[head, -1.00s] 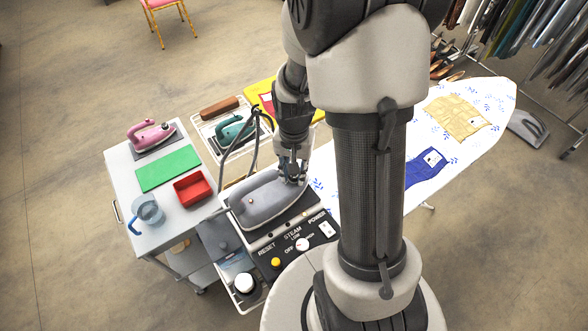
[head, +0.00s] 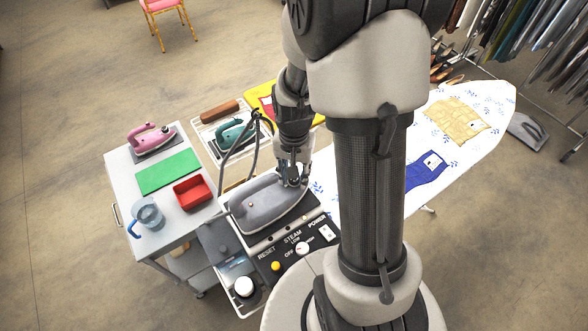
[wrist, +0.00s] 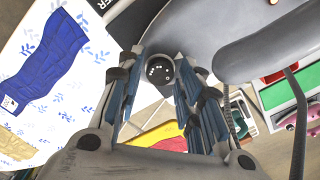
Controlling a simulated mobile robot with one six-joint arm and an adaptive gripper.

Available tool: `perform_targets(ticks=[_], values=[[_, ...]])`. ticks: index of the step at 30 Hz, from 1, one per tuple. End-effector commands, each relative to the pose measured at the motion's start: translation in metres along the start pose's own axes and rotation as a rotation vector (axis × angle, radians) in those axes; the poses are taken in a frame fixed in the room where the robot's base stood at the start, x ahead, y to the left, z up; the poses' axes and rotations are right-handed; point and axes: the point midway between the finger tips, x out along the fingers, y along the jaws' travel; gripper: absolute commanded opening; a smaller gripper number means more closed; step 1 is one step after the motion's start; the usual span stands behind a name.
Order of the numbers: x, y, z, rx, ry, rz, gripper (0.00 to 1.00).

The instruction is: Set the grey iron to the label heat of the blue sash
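The grey iron (head: 262,203) rests on the dark steam station (head: 270,262) left of my column. My gripper (head: 292,178) points down at the rear end of the iron. In the wrist view, my gripper (wrist: 160,60) has its fingers apart, one on each side of a round black dial with white dots (wrist: 158,70). Whether they press on the dial is unclear. The blue sash (head: 421,172) lies on the ironing board with a white label (head: 434,160). It also shows in the wrist view (wrist: 48,55), where its label (wrist: 9,103) is too small to read.
The station has a white power switch (head: 325,232), a white steam knob (head: 302,248) and a yellow reset button (head: 276,266). A tan cloth (head: 457,119) lies farther along the board. A black cord loops beside my gripper.

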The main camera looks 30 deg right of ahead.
Motion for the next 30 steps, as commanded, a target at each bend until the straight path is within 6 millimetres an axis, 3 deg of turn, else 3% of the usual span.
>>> perform_targets(ticks=[5,18,24,30], values=[[-0.018,-0.001,-0.001,0.000,0.005,-0.003,0.34],[-0.104,-0.001,-0.001,0.000,0.005,-0.003,0.34],[-0.119,0.000,-0.001,0.000,0.002,-0.001,0.34],[-0.120,0.000,0.000,0.000,0.001,-0.001,0.34]])
